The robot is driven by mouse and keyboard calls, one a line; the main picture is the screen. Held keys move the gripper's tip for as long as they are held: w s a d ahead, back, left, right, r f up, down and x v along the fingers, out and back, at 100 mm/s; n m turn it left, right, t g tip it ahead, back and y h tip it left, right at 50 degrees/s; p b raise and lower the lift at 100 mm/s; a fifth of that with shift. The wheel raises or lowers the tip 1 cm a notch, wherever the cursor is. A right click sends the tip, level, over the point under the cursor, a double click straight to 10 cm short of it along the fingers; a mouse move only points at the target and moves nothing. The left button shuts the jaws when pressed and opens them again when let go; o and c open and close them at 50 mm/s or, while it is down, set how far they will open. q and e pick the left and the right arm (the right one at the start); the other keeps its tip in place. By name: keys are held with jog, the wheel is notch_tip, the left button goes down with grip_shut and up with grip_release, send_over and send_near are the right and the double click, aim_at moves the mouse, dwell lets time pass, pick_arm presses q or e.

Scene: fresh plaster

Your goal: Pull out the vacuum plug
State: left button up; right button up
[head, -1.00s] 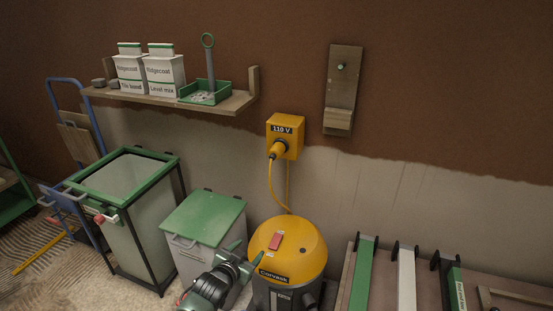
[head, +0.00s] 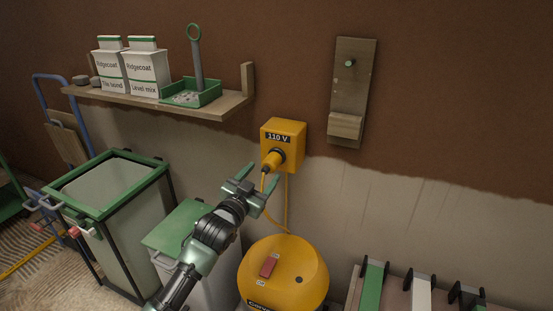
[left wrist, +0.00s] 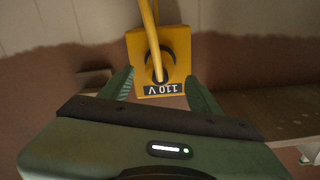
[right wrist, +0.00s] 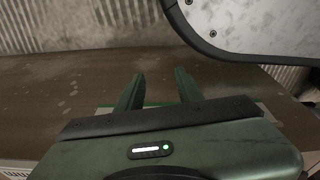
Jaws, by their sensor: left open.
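The yellow vacuum plug (head: 272,160) sits in the yellow 110 V socket box (head: 293,138) on the wall, its cable hanging down to the yellow vacuum (head: 283,265). My left gripper (head: 259,182) is open and empty, just below and in front of the plug. In the left wrist view the socket box (left wrist: 178,45) shows upside down beyond the open fingers (left wrist: 160,88), with the plug (left wrist: 157,66) and cable between them and apart from them. My right gripper (right wrist: 157,90) shows only in its wrist view, fingers apart with nothing between them.
A wooden shelf (head: 235,101) with bags and a green tray is on the wall at upper left. A wooden wall bracket (head: 350,90) hangs right of the socket. A green-lidded bin (head: 170,235) stands below my left arm.

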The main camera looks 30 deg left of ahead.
aim_at(271, 163)
pick_arm(q)
jog(key=shift+w+a+r+b, duration=0.1)
jog(key=shift+w+b, duration=0.1)
jog(key=shift+w, duration=1.55)
jog(key=shift+w+a+b, duration=0.1)
jog(key=shift+w+b, duration=0.1)
jog(key=shift+w, duration=1.5)
pick_arm(e)
jog(key=shift+w+a+r, duration=0.1)
jog(key=shift+w+r, duration=0.3)
jog(key=shift+r, duration=0.2)
jog(key=shift+w+r, duration=0.4)
jog(key=shift+r, duration=0.15)
pick_arm(q)
grip_shut()
